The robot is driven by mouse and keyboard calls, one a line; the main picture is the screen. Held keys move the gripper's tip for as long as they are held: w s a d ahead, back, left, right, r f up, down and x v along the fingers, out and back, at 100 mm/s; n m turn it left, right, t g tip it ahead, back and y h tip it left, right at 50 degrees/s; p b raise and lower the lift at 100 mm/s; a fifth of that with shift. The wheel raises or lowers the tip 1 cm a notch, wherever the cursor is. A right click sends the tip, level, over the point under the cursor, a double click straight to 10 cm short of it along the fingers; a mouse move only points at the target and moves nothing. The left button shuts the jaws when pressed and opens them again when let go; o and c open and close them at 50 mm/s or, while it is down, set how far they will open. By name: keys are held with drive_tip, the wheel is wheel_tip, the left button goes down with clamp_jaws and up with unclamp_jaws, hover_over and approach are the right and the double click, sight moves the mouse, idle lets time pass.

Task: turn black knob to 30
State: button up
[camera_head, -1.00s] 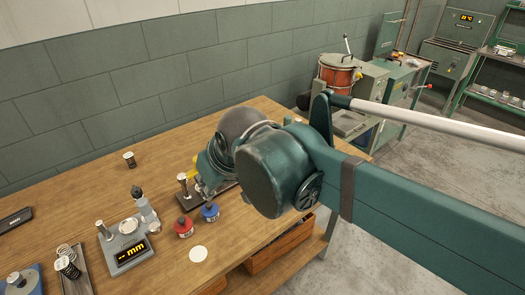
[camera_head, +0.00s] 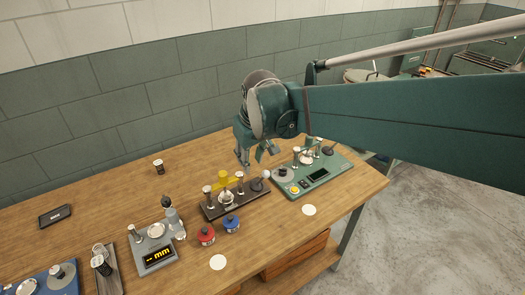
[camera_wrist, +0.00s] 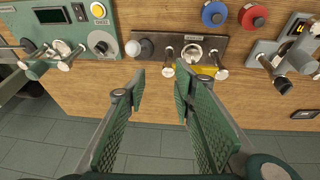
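A dark round knob (camera_head: 257,185) sits at the right end of a dark brown fixture, beside a white ball; it also shows in the wrist view (camera_wrist: 147,47). A second round dial with a black centre (camera_wrist: 100,42) is on the green device (camera_wrist: 75,22); in the head view that dial (camera_head: 283,175) looks grey. I cannot tell which is the task's black knob, and no scale numbers are readable. My gripper (camera_wrist: 160,86) is open and empty, its fingers apart above the bench's back edge. In the head view my gripper (camera_head: 256,152) hangs behind the green device and brown fixture, touching neither.
The brown fixture (camera_head: 237,203) carries posts and a yellow part.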

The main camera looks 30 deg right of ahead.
drive_tip(key=w+d+g+p, duration=0.2)
drive_tip(key=w+d+p, duration=0.3)
drive_tip(key=d, duration=0.3)
drive_tip(key=g+p, duration=0.2)
drive_tip(key=p, duration=0.4)
hover_over(283, 171)
wheel_tip(283, 171, down, 5)
drive_tip(key=shift+y, duration=0.4)
drive_tip(key=f, duration=0.6)
drive_tip(key=shift+w+d, duration=0.15)
drive_tip(key=shift+d, duration=0.05)
drive_tip(key=shift+f, duration=0.35)
drive_tip(key=shift+f+b, duration=0.3)
drive_tip(key=shift+f, duration=3.6)
drive_tip(key=c, duration=0.7)
